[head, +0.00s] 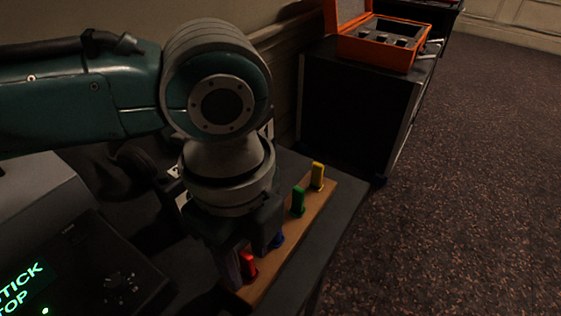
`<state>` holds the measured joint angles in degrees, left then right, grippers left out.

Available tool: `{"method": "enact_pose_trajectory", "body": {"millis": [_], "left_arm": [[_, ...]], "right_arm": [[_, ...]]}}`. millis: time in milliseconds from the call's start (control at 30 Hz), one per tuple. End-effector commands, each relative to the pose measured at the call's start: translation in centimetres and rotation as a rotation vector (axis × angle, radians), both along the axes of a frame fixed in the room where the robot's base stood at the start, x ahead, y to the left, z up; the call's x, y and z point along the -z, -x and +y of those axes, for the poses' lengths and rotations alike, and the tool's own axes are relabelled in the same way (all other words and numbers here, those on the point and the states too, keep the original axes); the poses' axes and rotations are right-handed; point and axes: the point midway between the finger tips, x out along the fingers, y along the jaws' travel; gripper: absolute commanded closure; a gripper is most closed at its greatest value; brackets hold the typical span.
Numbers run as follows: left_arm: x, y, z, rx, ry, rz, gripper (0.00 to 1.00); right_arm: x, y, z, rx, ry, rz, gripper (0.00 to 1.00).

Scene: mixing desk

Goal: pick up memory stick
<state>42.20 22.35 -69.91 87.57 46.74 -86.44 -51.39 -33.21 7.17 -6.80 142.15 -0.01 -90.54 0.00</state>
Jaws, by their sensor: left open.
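Upright memory sticks stand in a row on a wooden strip (284,261) along the desk's edge. The yellow stick (318,176) is farthest, then the green stick (298,201), the blue stick (277,240) and the red stick (248,265) nearest. My left gripper (249,257) points down over the near end of the strip. It is open, with its fingers close to the red and blue sticks. It partly hides the blue stick, and I cannot tell whether either stick is between the fingers. My right gripper is not in view.
A dark device (95,262) with knobs and a screen showing cut-off green text, "TICK" and "OP", stands at the lower left. A black cabinet (345,112) beyond the desk carries an open orange case (377,49). Carpeted floor (470,190) is clear at right.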

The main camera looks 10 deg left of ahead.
Motion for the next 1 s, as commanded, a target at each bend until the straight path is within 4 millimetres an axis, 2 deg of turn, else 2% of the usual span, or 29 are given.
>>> {"method": "enact_pose_trajectory", "body": {"millis": [200, 600, 1000], "left_arm": [[0.02, -0.01, -0.01, 0.0, 0.0, 0.0, 0.55], [0.0, 0.0, -0.01, 0.0, 0.0, 0.0, 1.0], [-0.01, 0.0, -0.01, 0.0, 0.001, 0.0, 1.0]], "right_arm": [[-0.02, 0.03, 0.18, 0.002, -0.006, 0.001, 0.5], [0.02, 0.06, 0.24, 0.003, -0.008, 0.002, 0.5], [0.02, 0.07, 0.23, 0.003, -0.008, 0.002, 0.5]]}}
